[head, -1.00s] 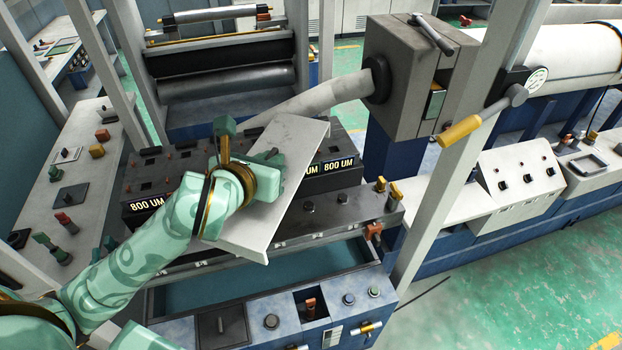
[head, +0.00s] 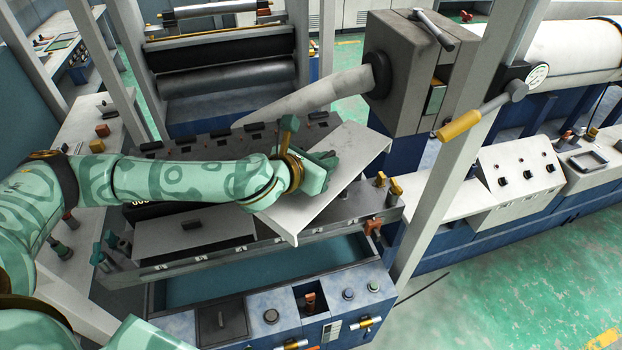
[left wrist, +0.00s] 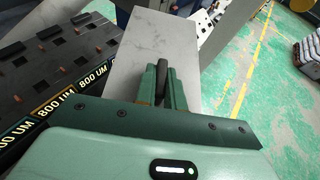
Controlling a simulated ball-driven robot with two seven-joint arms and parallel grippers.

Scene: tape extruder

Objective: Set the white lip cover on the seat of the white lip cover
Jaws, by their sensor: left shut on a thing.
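The white lip cover (head: 335,197) is a flat pale rectangular plate. My left gripper (head: 322,165) is shut on its dark handle, and the plate is tilted in the picture over the right part of the dark die. In the left wrist view the cover (left wrist: 150,50) stretches out beyond the fingers (left wrist: 162,85), with the dark handle between them. The cover hides the die surface under it, so I cannot tell whether they touch. I cannot make out the seat clearly. My right gripper is out of view.
Orange and dark knobs (head: 381,180) stand at the die's right end. A grey upright post (head: 428,190) rises just right of the cover. A blue trough (head: 240,265) lies in front.

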